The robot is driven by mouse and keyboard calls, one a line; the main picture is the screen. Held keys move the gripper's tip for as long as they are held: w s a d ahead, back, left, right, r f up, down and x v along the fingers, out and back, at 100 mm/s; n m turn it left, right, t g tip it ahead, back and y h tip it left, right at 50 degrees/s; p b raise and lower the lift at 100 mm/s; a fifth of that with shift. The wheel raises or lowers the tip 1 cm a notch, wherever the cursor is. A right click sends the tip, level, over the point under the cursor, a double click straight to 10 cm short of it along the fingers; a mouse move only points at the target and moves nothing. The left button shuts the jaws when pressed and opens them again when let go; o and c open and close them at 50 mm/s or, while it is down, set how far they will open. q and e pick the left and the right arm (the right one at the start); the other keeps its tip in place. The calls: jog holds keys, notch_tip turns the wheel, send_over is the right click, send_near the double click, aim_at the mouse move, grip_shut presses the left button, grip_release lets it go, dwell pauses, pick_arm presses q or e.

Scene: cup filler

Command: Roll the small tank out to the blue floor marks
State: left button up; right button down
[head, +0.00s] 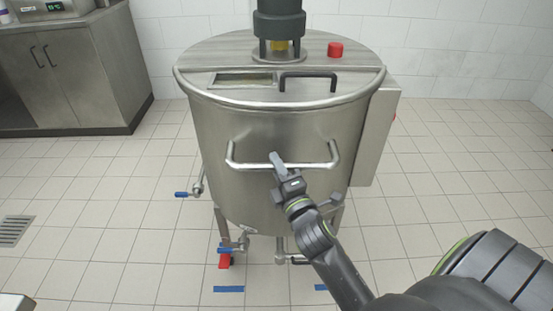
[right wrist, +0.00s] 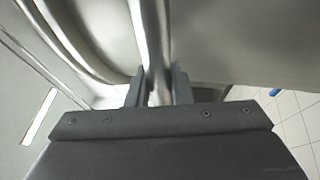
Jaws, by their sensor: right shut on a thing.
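The small tank (head: 270,190) is a steel drum on legs in the middle of the head view, with a motor on its lid and a horizontal push handle (head: 240,165) across its front. My right gripper (head: 277,158) is shut on the handle near its middle. The right wrist view shows the handle bar (right wrist: 153,50) passing between the two fingers (right wrist: 158,88). Two blue floor marks (head: 229,289) lie on the tiles in front of the tank, the right one (head: 321,287) partly hidden by my right arm. A red part (head: 224,259) shows at the front left leg. My left gripper is not in view.
A steel cabinet (head: 70,75) with a device on top stands at the back left. A floor drain (head: 14,230) lies at the left. The tiled floor left and right of the tank is clear.

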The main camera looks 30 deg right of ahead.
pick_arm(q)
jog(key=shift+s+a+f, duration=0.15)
pick_arm(e)
jog(key=shift+s+a+r, duration=0.2)
jog(key=shift+s+r, duration=0.05)
jog(key=shift+r, duration=0.2)
jog(key=c, duration=1.3)
grip_release()
jog(key=shift+f, duration=0.15)
jog(key=shift+d, duration=0.1)
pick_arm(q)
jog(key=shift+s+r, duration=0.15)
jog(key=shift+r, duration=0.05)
pick_arm(e)
jog(key=v, duration=1.7)
jog(key=shift+s, duration=0.2)
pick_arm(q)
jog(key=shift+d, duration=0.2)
pick_arm(e)
jog(key=shift+f, duration=0.15)
